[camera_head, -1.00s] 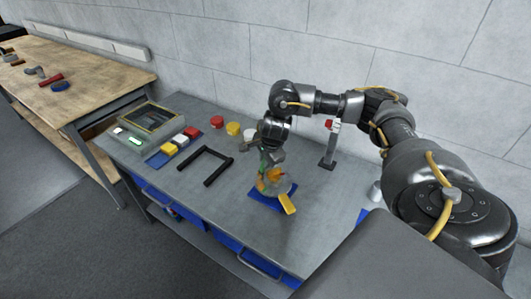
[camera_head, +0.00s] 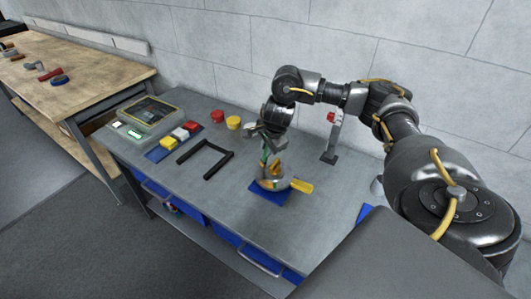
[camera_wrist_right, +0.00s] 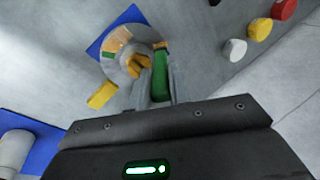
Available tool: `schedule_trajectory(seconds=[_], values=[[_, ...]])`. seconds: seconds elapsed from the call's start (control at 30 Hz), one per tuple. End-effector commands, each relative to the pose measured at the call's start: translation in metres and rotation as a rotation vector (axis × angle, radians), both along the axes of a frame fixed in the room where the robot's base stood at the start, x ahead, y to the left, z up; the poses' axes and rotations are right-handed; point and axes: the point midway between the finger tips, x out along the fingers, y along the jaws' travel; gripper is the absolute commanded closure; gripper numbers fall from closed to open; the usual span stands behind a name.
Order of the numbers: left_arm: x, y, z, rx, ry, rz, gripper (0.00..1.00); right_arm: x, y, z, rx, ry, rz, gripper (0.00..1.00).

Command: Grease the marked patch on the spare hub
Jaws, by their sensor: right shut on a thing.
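The spare hub (camera_head: 268,184) is a round grey part with an orange top area, sitting on a blue mat (camera_head: 262,198) on the grey bench. A yellow tab (camera_head: 302,186) sticks out from its right side. In the wrist view the hub (camera_wrist_right: 118,66) shows an orange-tan patch (camera_wrist_right: 117,39) on its face and the yellow tab (camera_wrist_right: 103,95) at its edge. My right gripper (camera_head: 266,158) is above the hub, shut on a green-handled tool (camera_wrist_right: 161,76). The tool's tip is close to the hub; contact cannot be told. My left gripper is out of view.
A black U-shaped frame (camera_head: 222,168) lies left of the hub. A grey device (camera_head: 150,113) and a blue tray (camera_head: 159,155) with coloured blocks stand further left. Red (camera_head: 217,116) and yellow (camera_head: 233,123) round pieces are behind. A grey stand (camera_head: 332,148) with a red top is at the right.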

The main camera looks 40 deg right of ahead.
Motion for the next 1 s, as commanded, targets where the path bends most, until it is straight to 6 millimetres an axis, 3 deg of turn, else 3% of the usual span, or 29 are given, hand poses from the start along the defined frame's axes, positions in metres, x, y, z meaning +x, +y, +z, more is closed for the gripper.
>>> schedule_trajectory(seconds=[0.53, 1.0], values=[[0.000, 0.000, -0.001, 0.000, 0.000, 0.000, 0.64, 0.005, -0.007, 0.004, 0.000, -0.001, 0.000, 1.00], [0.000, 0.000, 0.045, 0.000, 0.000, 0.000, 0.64, 0.005, -0.007, 0.052, 0.001, -0.001, 0.000, 1.00]])
